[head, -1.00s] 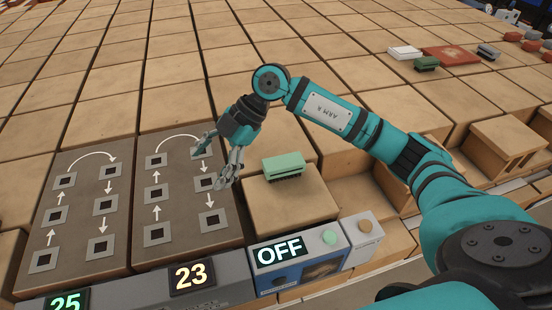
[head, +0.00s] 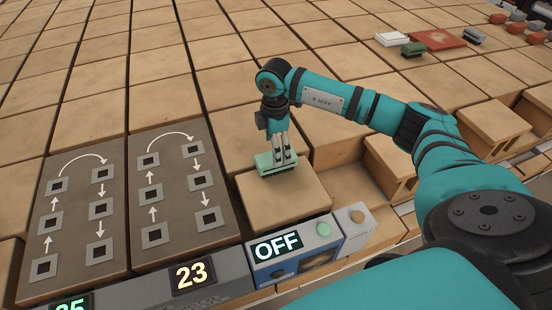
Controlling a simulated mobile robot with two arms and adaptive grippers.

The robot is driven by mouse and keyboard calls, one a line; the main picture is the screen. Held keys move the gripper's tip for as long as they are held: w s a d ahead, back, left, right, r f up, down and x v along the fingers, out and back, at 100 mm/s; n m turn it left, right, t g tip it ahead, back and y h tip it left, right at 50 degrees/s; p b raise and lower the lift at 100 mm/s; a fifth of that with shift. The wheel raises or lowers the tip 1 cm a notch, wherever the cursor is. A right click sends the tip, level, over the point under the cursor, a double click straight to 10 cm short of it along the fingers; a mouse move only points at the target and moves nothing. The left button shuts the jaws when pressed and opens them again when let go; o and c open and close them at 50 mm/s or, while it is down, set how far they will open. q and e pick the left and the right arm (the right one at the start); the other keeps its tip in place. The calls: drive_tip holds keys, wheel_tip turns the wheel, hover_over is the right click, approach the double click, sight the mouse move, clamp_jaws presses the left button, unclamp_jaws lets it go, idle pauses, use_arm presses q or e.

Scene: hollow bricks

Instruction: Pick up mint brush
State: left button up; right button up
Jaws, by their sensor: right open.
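The mint brush (head: 265,162), a light green block with dark bristles underneath, lies on a tan brick behind the OFF panel. My right gripper (head: 286,161) points down at the brush, its fingertips at the brush's right half and overlapping it in the picture. Its fingers are open. I cannot tell whether they touch the brush. My left gripper is not in view.
A control box with an OFF display (head: 279,246) and a green button stands in front. Two grey boards with arrows and square sockets (head: 180,190) lie to the left. A darker green brush (head: 413,48), a white block (head: 391,39) and a red plate (head: 437,40) sit far right.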

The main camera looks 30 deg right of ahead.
wheel_tip(320, 180, down, 5)
drive_tip(key=shift+d+f+p, duration=0.15)
drive_tip(key=shift+f+p, duration=0.05)
drive_tip(key=shift+p, duration=1)
drive_tip(key=shift+f, duration=0.25)
drive_tip(key=c, duration=1.3)
drive_tip(key=shift+c, duration=0.2)
drive_tip(key=shift+r, duration=0.1)
drive_tip(key=shift+r+b, duration=0.45)
drive_tip(key=shift+r, duration=0.05)
wheel_tip(320, 180, up, 2)
drive_tip(key=shift+r+b, duration=0.15)
drive_tip(key=shift+b, duration=0.55)
drive_tip(key=s+b, duration=0.1)
drive_tip(key=s, duration=0.4)
drive_tip(key=s+r+b, duration=0.1)
drive_tip(key=s, duration=0.4)
drive_tip(key=s+b, duration=0.2)
drive_tip(key=s, duration=0.3)
drive_tip(key=shift+a+r, duration=0.15)
drive_tip(key=shift+a, duration=0.1)
drive_tip(key=shift+s+r, duration=0.15)
drive_tip(key=shift+s, duration=0.4)
